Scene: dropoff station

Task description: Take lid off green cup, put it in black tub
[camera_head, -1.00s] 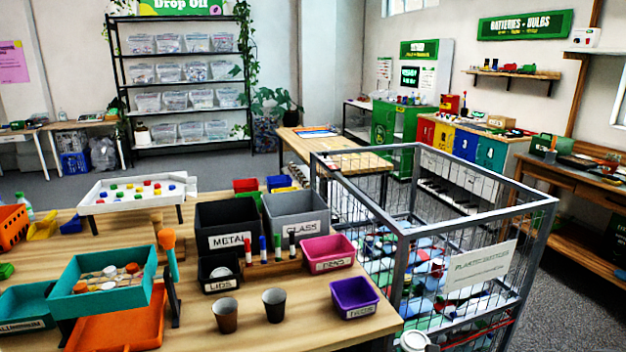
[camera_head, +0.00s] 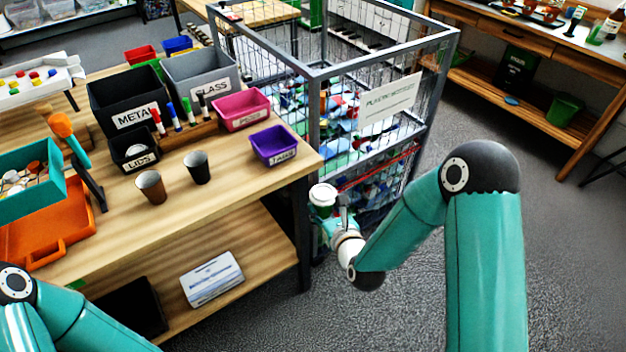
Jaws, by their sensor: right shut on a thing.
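The green cup (camera_head: 322,210) with its white lid (camera_head: 323,192) on top is at the end of my right arm, upright, in front of the wire cage. My right gripper (camera_head: 327,222) is shut on the green cup; its fingers are small and partly hidden. The cup is off the right front corner of the table. The small black tub (camera_head: 133,165) labelled LIDS stands on the table, left of the cup, with something whitish in it. Part of my left arm shows at the bottom left, but its gripper is out of view.
A purple tub (camera_head: 273,157), a pink tub (camera_head: 240,122), a large black METAL tub (camera_head: 125,116) and a bottle rack are close by. The wire cage (camera_head: 312,130) stands right of the table. The table's front strip is clear.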

